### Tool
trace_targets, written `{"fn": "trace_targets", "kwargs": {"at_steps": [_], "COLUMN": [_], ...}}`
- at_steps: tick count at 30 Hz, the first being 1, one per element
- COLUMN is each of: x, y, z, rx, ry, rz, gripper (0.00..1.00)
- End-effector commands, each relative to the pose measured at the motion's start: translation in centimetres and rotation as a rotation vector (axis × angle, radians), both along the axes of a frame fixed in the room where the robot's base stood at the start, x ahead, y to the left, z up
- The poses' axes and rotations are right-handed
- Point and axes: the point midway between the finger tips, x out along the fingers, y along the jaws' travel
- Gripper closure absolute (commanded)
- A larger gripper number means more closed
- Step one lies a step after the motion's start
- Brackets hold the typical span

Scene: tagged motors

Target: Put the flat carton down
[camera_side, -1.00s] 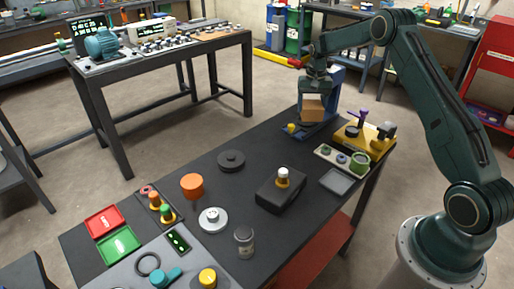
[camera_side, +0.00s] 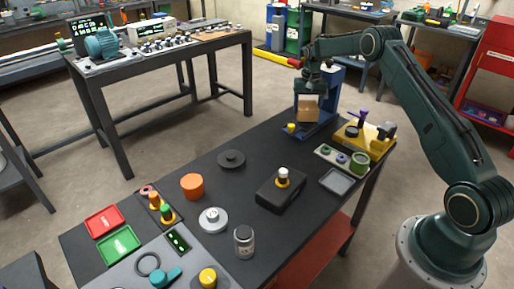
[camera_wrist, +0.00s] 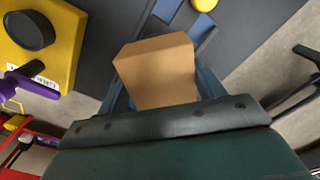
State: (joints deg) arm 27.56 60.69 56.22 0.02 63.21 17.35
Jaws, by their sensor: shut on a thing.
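The flat carton (camera_side: 307,112) is a small brown box at the far end of the dark table, in front of a blue stand. My gripper (camera_side: 309,96) is above it, pointing down, and is shut on it. The carton also shows in the wrist view (camera_wrist: 157,74), close up beyond the dark edge of my gripper. My fingertips are mostly hidden there. I cannot tell whether the carton's underside touches the stand's base.
The blue stand (camera_side: 330,101) rises right behind the carton, with a yellow knob (camera_side: 291,127) at its base. A yellow fixture (camera_side: 366,138) stands close on the right. A black box (camera_side: 279,193) and a black disc (camera_side: 231,159) lie nearer, with bare table between.

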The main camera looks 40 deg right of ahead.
Motion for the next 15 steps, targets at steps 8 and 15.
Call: {"fn": "trace_targets", "kwargs": {"at_steps": [8, 15], "x": [0.05, 0.05], "y": [-0.03, -0.03], "z": [-1.44, -1.52], "rx": [-0.001, -0.001], "ry": [-0.003, -0.003], "rz": [0.000, 0.000], "gripper": [0.63, 0.63]}}
